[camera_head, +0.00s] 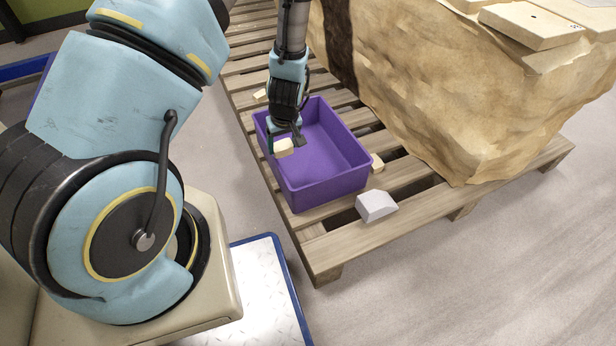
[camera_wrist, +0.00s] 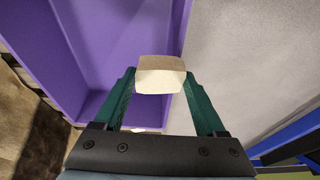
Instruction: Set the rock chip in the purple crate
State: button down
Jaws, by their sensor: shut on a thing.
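My gripper (camera_head: 284,140) is shut on a small cream rock chip (camera_head: 283,147), gripped between its two fingertips. In the wrist view the chip (camera_wrist: 160,74) shows pale and blocky between the green fingers. The purple crate (camera_head: 330,185) stands open on the wooden pallet, and its visible floor looks empty. The gripper and chip are at the crate's left side. In the wrist view the chip overlaps the crate's side wall (camera_wrist: 182,25), with crate interior to the left and grey floor to the right. The exact height above the rim is hard to tell.
A pale grey block (camera_head: 376,206) lies on the pallet (camera_head: 335,240) in front of the crate. A cream chip (camera_head: 377,163) lies by the crate's right side, another (camera_head: 260,95) behind it. A large tan rock (camera_head: 420,90) rises at the right.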

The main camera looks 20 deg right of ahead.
jog(key=b, duration=0.5)
send_over(305, 184)
notch_tip(305, 184, down, 5)
jog(key=f+b, duration=0.1)
jog(key=f, duration=0.2)
jog(key=f+b, duration=0.1)
jog(key=f, duration=0.2)
jog(key=s+f+b, duration=0.1)
jog(key=f+b, duration=0.1)
jog(key=f, duration=0.1)
jog(key=shift+f, duration=0.3)
jog(key=shift+f, duration=0.15)
grip_release()
